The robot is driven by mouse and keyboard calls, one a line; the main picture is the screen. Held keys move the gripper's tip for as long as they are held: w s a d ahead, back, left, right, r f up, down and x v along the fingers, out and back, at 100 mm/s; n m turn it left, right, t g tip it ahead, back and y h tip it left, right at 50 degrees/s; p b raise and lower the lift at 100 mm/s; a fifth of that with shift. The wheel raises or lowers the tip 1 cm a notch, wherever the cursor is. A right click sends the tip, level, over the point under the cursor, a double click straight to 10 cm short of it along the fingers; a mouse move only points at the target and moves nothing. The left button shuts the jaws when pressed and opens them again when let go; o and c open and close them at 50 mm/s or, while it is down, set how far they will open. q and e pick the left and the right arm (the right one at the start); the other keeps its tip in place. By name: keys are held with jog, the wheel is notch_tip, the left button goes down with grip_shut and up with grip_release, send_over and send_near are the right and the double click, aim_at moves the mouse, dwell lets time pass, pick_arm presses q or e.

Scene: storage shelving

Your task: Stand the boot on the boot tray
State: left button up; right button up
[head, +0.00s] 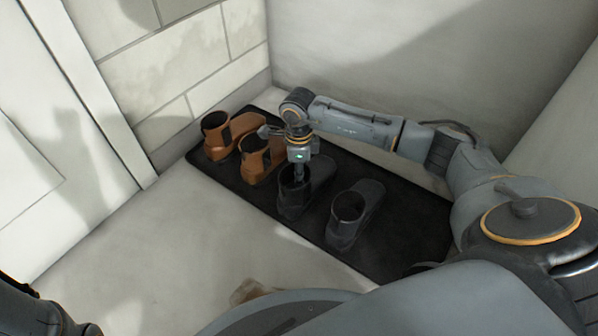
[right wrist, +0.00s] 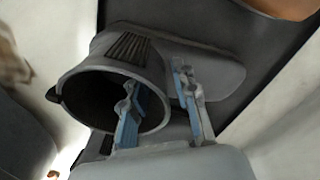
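A dark grey boot (head: 294,203) stands upright on the black boot tray (head: 395,252), third from the left in the row. My right gripper (head: 299,178) is over its shaft, pointing down. In the right wrist view my right gripper (right wrist: 156,84) has one finger inside the opening of the boot (right wrist: 207,66) and the other outside the shaft. The fingers are apart, with a visible gap around the boot's wall, so they straddle it without closing on it. The boot's foot lies along the tray. My left gripper is out of view.
Two brown boots (head: 220,138) stand on the tray to the left. Another dark boot (head: 348,217) stands to the right. Walls rise behind the tray. The floor (head: 170,250) in front is clear, except a tan object (head: 252,291) partly hidden by my body.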

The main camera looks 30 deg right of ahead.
notch_tip(320, 180, up, 12)
jog(key=p, duration=0.9)
jog(key=shift+r, duration=0.2)
